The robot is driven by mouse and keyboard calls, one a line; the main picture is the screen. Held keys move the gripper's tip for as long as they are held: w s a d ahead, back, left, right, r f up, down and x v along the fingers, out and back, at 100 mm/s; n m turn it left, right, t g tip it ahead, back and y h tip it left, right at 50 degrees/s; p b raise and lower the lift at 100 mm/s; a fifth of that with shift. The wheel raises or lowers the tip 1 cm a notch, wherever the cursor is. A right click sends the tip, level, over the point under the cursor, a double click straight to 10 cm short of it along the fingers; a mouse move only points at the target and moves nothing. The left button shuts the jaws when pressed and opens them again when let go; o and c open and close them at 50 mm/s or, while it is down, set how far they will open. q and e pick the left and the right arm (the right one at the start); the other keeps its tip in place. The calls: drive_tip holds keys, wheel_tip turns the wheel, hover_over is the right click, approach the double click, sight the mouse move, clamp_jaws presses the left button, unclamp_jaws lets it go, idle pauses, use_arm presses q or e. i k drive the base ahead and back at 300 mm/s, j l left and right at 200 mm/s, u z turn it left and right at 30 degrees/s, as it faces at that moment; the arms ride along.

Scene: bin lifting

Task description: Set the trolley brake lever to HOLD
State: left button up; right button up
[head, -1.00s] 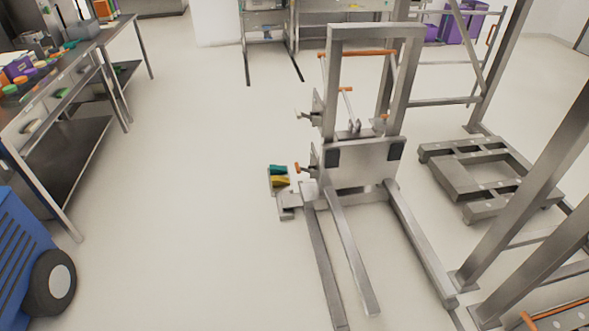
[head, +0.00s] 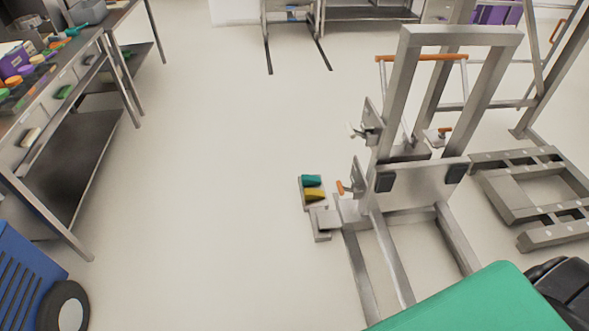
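The grey metal trolley (head: 403,55) stands upright on the floor right of centre in the head view, with an orange push bar (head: 425,57) across its frame. A short lever with an orange tip (head: 341,187) sticks out of the trolley's left side. Beside it is a small bracket with a green pad (head: 312,181) above a yellow pad (head: 315,195). No lettering is legible, so I cannot tell which position the lever is in. Another orange-tipped part (head: 445,130) sits behind the trolley's plate. I see no gripper fingers in the view.
A green rounded slab (head: 465,300) with a black part beside it blocks the lower right. A steel workbench (head: 75,150) and a blue wheeled unit (head: 30,275) stand at the left. A low metal frame (head: 490,180) lies at the right. The floor left of the trolley is clear.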

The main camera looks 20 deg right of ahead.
sight(341, 189)
drive_tip(key=i+z, duration=0.1)
drive_tip(key=i, duration=0.4)
drive_tip(key=i+j+z, duration=0.1)
drive_tip(key=i, duration=0.4)
drive_tip(key=i+j+z, duration=0.1)
drive_tip(key=i, duration=0.35)
drive_tip(key=i+j+z, duration=0.1)
drive_tip(key=z, duration=0.35)
drive_tip(key=i+j+z, duration=0.2)
drive_tip(key=z, duration=0.25)
drive_tip(key=i+j+z, duration=0.3)
drive_tip(key=z, duration=0.15)
drive_tip(key=i+j+z, duration=0.1)
drive_tip(key=j+z, duration=0.15)
drive_tip(key=z, duration=0.2)
